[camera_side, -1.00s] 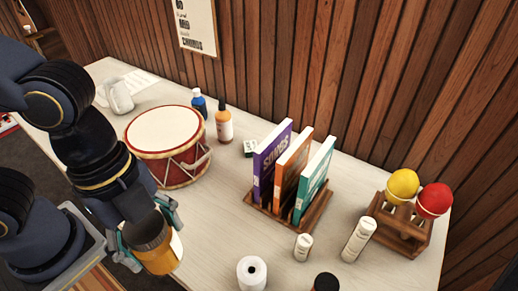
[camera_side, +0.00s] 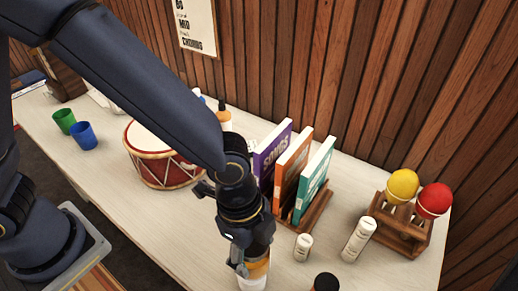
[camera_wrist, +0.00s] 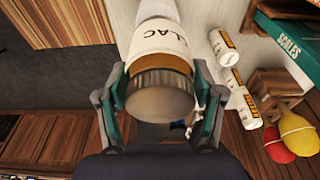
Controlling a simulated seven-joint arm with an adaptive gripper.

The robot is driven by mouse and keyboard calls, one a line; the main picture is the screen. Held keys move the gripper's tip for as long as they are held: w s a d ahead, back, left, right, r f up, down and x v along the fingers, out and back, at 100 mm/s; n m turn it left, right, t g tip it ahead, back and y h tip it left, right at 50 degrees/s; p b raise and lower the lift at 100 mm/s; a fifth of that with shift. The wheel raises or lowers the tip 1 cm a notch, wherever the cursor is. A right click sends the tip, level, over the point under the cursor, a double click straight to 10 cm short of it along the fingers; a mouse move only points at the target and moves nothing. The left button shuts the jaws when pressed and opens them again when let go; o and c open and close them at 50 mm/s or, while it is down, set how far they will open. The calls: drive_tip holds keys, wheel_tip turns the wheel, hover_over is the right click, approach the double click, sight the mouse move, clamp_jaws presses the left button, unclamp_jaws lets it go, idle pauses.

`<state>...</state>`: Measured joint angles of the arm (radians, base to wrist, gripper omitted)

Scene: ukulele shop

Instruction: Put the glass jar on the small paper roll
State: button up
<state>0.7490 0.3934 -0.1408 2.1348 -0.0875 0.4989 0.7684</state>
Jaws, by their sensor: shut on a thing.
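The glass jar (camera_wrist: 160,40) has amber contents, a brown lid and a white label reading "LAC". My gripper (camera_wrist: 160,98) is shut on it, one finger on each side, in the wrist view. In the side view my gripper (camera_side: 250,262) points down at the table's front, and the amber part of the jar (camera_side: 260,268) shows between the fingers. The small paper roll is mostly hidden there behind the gripper and jar. A white round end (camera_wrist: 155,8) shows beyond the jar in the wrist view, probably the roll. I cannot tell whether jar and roll touch.
White containers (camera_side: 303,247) (camera_side: 358,240) and a dark-lidded container (camera_side: 325,283) stand to the right. Behind are a book rack (camera_side: 316,217) and a maraca rack (camera_side: 402,230). A drum (camera_side: 160,165), a blue cup (camera_side: 83,135) and a green cup (camera_side: 64,121) stand left.

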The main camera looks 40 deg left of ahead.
drive_tip(key=shift+s+f, duration=0.1)
drive_tip(key=shift+f, duration=1.15)
drive_tip(key=o, duration=1.5)
drive_tip(key=shift+f, duration=0.15)
drive_tip(key=shift+c, duration=0.2)
drive_tip(key=r, duration=0.4)
drive_tip(key=a+r, duration=0.1)
drive_tip(key=r, duration=0.6)
drive_tip(key=shift+a+r, duration=0.35)
drive_tip(key=shift+a, duration=0.05)
drive_tip(key=w+a+r+n+t, duration=0.15)
drive_tip(key=a+r+n, duration=0.3)
drive_tip(key=a, duration=0.45)
drive_tip(key=w+a+r+n+t, duration=0.1)
drive_tip(key=a+r+n+t, duration=0.1)
drive_tip(key=a+r+n, duration=0.5)
drive_tip(key=s+a+n+t+y, duration=0.1)
drive_tip(key=s+a+n, duration=0.1)
drive_tip(key=a, duration=0.4)
drive_tip(key=s+a+f+n+t, duration=0.1)
drive_tip(key=s+a+n, duration=0.1)
drive_tip(key=a+n, duration=0.2)
drive_tip(key=shift+s+a+f+y, duration=0.15)
drive_tip(key=shift+s+a+y, duration=0.2)
drive_tip(key=shift+a, duration=0.5)
